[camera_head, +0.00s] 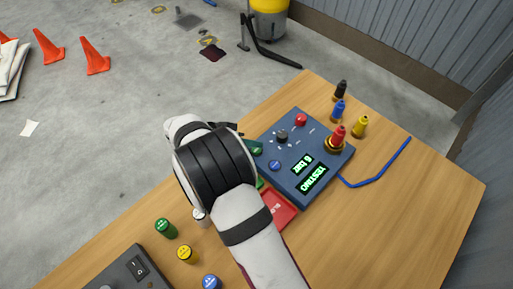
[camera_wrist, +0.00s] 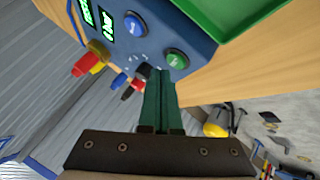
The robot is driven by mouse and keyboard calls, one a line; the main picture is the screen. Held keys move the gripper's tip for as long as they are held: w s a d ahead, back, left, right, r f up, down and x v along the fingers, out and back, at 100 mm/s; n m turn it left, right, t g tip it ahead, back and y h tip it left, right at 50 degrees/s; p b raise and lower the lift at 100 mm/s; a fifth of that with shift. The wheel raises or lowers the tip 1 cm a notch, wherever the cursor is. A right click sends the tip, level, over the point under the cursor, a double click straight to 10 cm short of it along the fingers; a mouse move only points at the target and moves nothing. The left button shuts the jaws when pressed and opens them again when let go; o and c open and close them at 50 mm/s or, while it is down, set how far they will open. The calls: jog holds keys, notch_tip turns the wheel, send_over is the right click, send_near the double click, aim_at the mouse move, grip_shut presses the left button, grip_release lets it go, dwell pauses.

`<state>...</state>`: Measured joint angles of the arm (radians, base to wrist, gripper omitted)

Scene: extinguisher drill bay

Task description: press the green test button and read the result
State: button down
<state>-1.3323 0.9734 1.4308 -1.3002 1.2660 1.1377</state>
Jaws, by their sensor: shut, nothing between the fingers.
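The blue test box (camera_head: 310,180) lies on the wooden table, and its near-left part is hidden by my arm in the head view. Its lit display (camera_head: 314,179) reads "TESTING", with "6 bar" on the smaller display (camera_head: 302,164). In the wrist view, the round green button (camera_wrist: 177,59) is on the box, near the blue button (camera_wrist: 135,23). My gripper (camera_wrist: 158,74) is shut and empty, its dark green fingers together. The fingertips are close beside the green button in that view; I cannot tell whether they touch the box.
A red tray (camera_head: 279,210) is beside my arm. The table's right end is clear.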

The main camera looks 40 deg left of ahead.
jog(key=shift+r, duration=2.5)
jog(key=w+d+r+m+g+h, duration=0.1)
jog(key=d+r+m+g, duration=0.3)
jog(key=d, duration=1)
jog(key=w+d+r+m+g, duration=0.1)
jog(key=d+r+m+g, duration=0.15)
jog(key=d+r, duration=0.75)
jog(key=s+d+f+m+g+y, duration=0.2)
jog(key=s+d+f+m+y, duration=0.1)
jog(key=s+d, duration=1)
jog(key=s+m+y, duration=0.1)
jog(key=s+y, duration=0.1)
jog(key=shift+s+d+y, duration=0.3)
jog(key=shift+s, duration=0.05)
jog(key=c, duration=1.5)
grip_release()
jog(key=shift+f+m+g, duration=0.1)
jog(key=shift+m+g, duration=0.15)
jog(key=shift+c, duration=0.2)
